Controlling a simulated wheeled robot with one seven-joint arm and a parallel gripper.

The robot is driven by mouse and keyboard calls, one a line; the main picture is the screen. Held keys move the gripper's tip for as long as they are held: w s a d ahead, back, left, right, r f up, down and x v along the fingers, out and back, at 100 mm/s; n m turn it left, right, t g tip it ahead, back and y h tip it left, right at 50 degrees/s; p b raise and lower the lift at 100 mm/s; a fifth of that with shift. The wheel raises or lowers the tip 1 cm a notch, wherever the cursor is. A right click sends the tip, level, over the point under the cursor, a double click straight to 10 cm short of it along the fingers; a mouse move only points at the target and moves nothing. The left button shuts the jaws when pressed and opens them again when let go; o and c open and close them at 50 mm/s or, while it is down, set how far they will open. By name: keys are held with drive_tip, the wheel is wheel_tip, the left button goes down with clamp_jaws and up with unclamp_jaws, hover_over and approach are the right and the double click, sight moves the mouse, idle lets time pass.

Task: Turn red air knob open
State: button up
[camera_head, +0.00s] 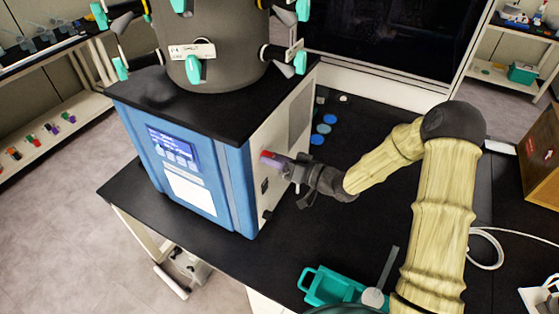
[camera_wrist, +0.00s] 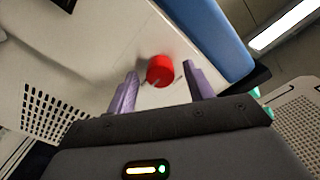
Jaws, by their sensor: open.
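The red air knob (camera_wrist: 159,71) is a round red cap on the white side panel of the freeze dryer (camera_wrist: 95,40). In the wrist view it lies just beyond and between the two purple fingers of my gripper (camera_wrist: 157,90), which are apart on either side of it. I cannot tell whether a finger touches it. In the head view the blue and white freeze dryer (camera_head: 222,172) stands on the black table, and my gripper (camera_head: 277,160) is at its right side panel. The knob shows there only as a small red patch (camera_head: 267,155), partly hidden by a finger.
A grey cylinder with teal valves (camera_head: 215,50) stands on the dryer's top. Blue discs (camera_head: 323,128) lie behind my gripper on the black table (camera_head: 245,262). A teal container (camera_head: 328,286) is near the front edge. The panel has vent holes (camera_wrist: 48,115).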

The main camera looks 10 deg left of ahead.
drive_tip(key=b+v, duration=0.5)
drive_tip(key=v, duration=1.2)
drive_tip(key=shift+s+d, duration=0.15)
drive_tip(key=shift+d, duration=0.05)
drive_tip(key=w+d+f+m+t+h, duration=0.35)
drive_tip(key=d+h, duration=0.35)
drive_tip(key=h, duration=0.6)
drive_tip(key=s+d+r+m+g+h, duration=0.1)
drive_tip(key=s+g, duration=0.5)
drive_tip(key=s, duration=1.1)
drive_tip(key=d+m+h, duration=0.1)
drive_tip(key=m+h, duration=0.1)
drive_tip(key=h, duration=0.1)
drive_tip(key=shift+d+m+g, duration=0.2)
drive_tip(key=shift+m+g, duration=0.15)
